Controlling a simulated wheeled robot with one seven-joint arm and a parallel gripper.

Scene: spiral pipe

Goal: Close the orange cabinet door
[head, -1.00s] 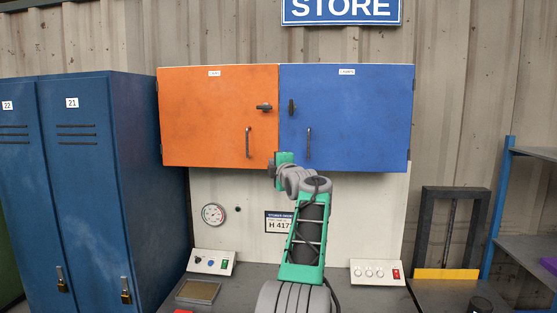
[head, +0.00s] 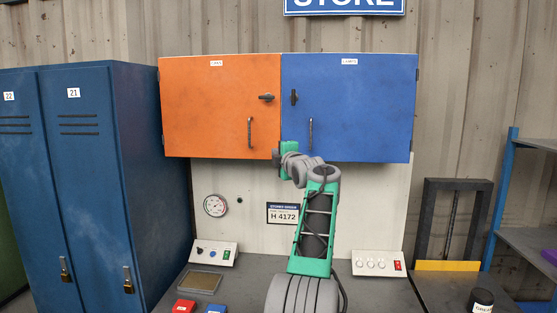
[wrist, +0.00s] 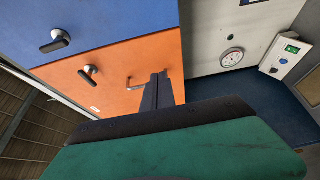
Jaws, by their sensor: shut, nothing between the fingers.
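The orange cabinet door (head: 215,105) is on the left of the wall cabinet and looks flush with the blue door (head: 350,105) beside it. It has a dark bar handle (head: 249,132) and a dark latch knob (head: 266,97). My gripper (head: 276,157) is at the lower right corner of the orange door, its fingers largely hidden by the wrist in the head view. In the wrist view, the shut fingers (wrist: 156,90) are in front of the orange door (wrist: 115,75), near its bar handle (wrist: 135,86). I cannot tell if they touch the door.
Blue lockers (head: 75,180) stand at the left. A bench (head: 235,285) below the cabinet carries control boxes (head: 213,252) and red and blue blocks. A dark frame (head: 452,220) and a shelf (head: 530,240) are at the right. A gauge (head: 215,205) is on the wall panel.

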